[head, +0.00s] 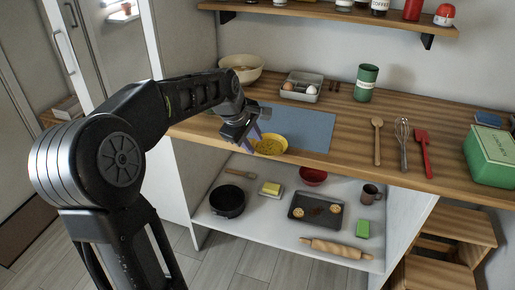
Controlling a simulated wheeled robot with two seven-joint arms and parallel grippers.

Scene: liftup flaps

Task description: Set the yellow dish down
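The yellow dish (270,146), with yellow contents, is at the front edge of the wooden counter, by the near edge of the blue-grey mat (305,128). It looks level. My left gripper (258,137) reaches in from the left with its fingers at the dish's left rim and seems shut on it. The fingertips are small and partly merge with the rim. I cannot tell whether the dish's base touches the counter. My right gripper is not in view.
On the counter (345,165) are a cream bowl (241,68), an egg tray (301,87), a green canister (366,83), a wooden spoon (377,142), a whisk, a red spatula and a green box (490,155). The mat is otherwise clear. A lower shelf holds a pan (228,201) and baking tray.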

